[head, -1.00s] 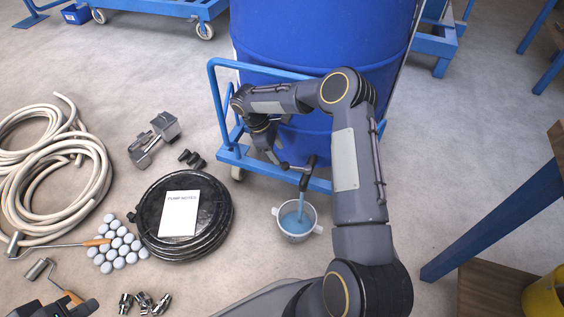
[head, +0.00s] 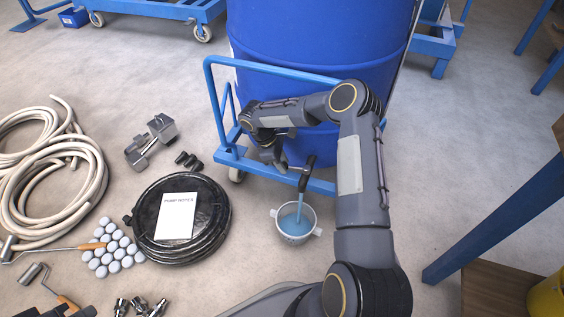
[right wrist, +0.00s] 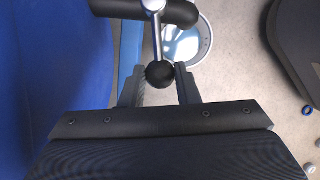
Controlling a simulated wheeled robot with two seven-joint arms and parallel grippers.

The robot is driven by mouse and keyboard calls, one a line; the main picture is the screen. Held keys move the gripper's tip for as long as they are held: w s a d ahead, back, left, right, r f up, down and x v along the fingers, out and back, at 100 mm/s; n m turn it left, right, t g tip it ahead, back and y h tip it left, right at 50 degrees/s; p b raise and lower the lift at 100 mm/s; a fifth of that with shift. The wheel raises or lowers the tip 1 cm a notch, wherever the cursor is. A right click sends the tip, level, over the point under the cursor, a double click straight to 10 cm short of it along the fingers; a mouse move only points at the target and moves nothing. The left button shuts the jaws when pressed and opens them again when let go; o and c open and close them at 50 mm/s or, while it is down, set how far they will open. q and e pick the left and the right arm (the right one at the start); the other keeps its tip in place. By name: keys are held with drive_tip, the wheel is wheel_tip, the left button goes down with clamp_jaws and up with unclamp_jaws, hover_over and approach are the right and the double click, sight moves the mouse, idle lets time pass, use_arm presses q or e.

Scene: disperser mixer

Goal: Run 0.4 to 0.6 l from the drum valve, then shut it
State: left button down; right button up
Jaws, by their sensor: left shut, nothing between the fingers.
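A blue stream (head: 299,212) falls from the spout into a white pail (head: 284,236) on the floor. The pail holds blue liquid; its level cannot be read. My right gripper (head: 277,160) is at the valve's lever. In the right wrist view, the lever's black ball knob (right wrist: 160,73) sits between its fingers (right wrist: 160,80), apparently touching both. The pail (right wrist: 205,40) shows beyond. My left gripper (head: 55,308) is shut and empty at the lower left, partly cut off.
A black coiled hose (head: 150,245) with a paper (head: 177,216) on it lies left of the pail. Pale hose (head: 90,170), grey balls (head: 115,245), rollers and metal fittings (head: 140,306) lie further left. A blue-legged table (head: 490,225) stands right. Cart rail (head: 270,68) is near my right arm.

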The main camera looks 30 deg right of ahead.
clamp_jaws()
drive_tip(key=shift+w+d+m, duration=0.25)
drive_tip(key=shift+w+m, duration=0.1)
drive_tip(key=shift+m, duration=0.25)
drive_tip(key=o, duration=0.8)
unclamp_jaws()
drive_tip(key=p+v, duration=0.3)
drive_tip(key=v, duration=0.4)
drive_tip(key=shift+w+r, duration=0.2)
drive_tip(key=shift+r, duration=0.15)
